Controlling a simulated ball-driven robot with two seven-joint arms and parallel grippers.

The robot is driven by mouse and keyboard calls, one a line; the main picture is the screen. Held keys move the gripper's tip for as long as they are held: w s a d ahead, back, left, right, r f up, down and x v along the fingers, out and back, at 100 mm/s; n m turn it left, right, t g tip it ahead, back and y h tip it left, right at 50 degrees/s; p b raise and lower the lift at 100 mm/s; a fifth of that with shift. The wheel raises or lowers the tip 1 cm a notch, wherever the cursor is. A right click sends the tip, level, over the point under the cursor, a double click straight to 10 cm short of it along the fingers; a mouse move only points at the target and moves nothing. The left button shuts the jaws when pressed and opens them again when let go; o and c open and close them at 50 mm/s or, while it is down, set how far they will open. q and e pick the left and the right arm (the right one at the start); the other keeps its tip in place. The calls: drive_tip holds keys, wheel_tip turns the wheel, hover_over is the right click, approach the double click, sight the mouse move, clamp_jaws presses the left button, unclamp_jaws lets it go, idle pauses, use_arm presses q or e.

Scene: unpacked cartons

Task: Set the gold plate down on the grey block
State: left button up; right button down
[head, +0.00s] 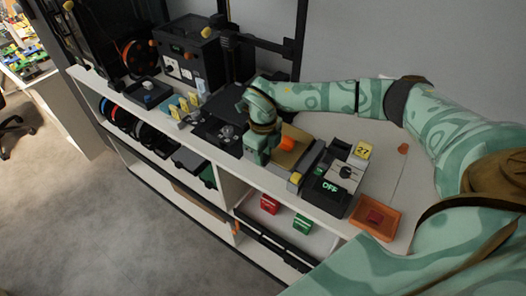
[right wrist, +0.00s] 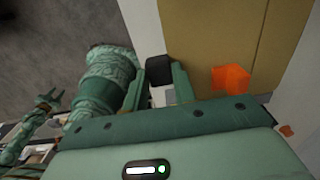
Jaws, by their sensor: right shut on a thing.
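The gold plate (head: 296,155) is a flat brownish-gold piece over the bench top in the head view, with an orange piece (head: 287,143) at it. In the right wrist view the gold plate (right wrist: 211,38) fills the upper middle, and the orange piece (right wrist: 231,79) shows at its near side. My right gripper (right wrist: 160,86) is shut at the plate's near left corner, around a small black part (right wrist: 159,69); the contact is partly hidden. I cannot pick out the grey block with certainty. My left gripper (right wrist: 48,102) is small at the left, its fingers apart and empty.
Black equipment (head: 190,55) crowds the left. Shelves below hold red (head: 269,204) and green (head: 302,223) boxes.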

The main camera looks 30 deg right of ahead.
drive_tip(key=shift+f, duration=0.45)
drive_tip(key=c, duration=1.1)
unclamp_jaws()
drive_tip(key=shift+o, duration=0.2)
drive_tip(key=shift+r+p, duration=1.5)
drive_tip(key=shift+r, duration=0.15)
drive_tip(key=shift+f, duration=0.1)
